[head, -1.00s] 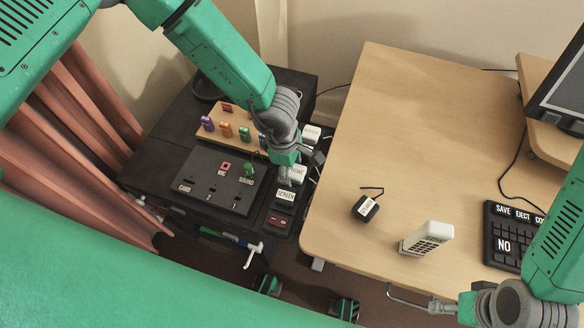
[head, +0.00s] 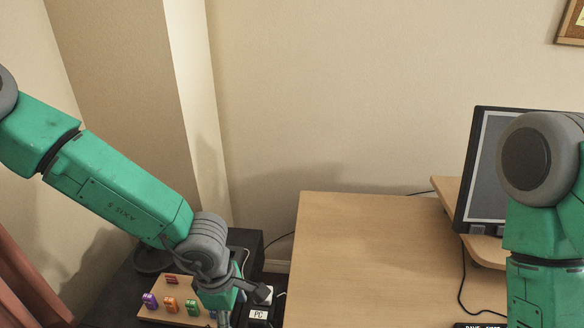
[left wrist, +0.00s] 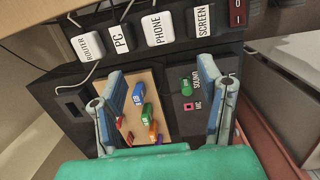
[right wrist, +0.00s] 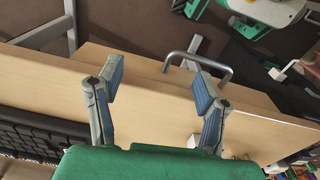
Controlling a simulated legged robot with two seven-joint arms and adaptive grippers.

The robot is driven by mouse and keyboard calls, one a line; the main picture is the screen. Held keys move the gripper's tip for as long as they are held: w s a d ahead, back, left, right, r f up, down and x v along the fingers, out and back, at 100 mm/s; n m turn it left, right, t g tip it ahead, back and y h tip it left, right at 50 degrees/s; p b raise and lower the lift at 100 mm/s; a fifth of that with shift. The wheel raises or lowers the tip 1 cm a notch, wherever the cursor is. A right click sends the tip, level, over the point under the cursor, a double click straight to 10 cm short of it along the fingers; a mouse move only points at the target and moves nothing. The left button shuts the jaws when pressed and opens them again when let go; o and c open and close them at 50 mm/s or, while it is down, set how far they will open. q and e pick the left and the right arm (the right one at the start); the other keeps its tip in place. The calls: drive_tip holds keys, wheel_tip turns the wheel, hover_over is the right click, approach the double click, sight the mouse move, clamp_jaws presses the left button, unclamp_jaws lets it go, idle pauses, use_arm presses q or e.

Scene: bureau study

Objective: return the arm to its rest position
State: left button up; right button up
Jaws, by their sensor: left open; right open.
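My left arm (head: 120,190) reaches down from the left in the head view, its gripper partly cut off at the lower edge. In the left wrist view my left gripper (left wrist: 168,95) is open and empty above the black cabinet (left wrist: 70,110). The wooden board (left wrist: 160,112) with small coloured sticks shows between its fingers. My right arm (head: 540,235) stands at the right of the head view, its gripper out of frame there. In the right wrist view my right gripper (right wrist: 160,82) is open and empty above the desk edge.
The desk (head: 370,240) has a monitor (head: 485,170) on a raised shelf. A black keyboard (right wrist: 40,135) lies left of my right gripper. A metal bar handle (right wrist: 200,62) shows beyond the desk edge.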

use_arm(q)
drive_tip(key=s+a+f+m+y, duration=0.1)
drive_tip(key=s+a+f+m, duration=0.5)
drive_tip(key=s+a, duration=0.1)
drive_tip(key=s+a+f+m+y, duration=0.1)
drive_tip(key=s+a+f+m, duration=0.1)
drive_tip(key=s+a+f, duration=0.1)
drive_tip(key=shift+s+a+f+m+t+y, duration=0.15)
drive_tip(key=shift+s+f+m+t+y, duration=0.15)
drive_tip(key=shift+s+m+t, duration=0.1)
drive_tip(key=s+a+f+m+b, duration=0.1)
drive_tip(key=s+a+m, duration=0.1)
drive_tip(key=s+m, duration=0.2)
drive_tip(key=s+a+f+m+h+b, duration=0.1)
drive_tip(key=s+m, duration=0.4)
drive_tip(key=s, duration=0.1)
drive_tip(key=shift+s+a+f+g, duration=0.3)
drive_tip(key=shift+s+a+f, duration=0.05)
drive_tip(key=shift+f, duration=0.05)
drive_tip(key=shift+w+a, duration=0.1)
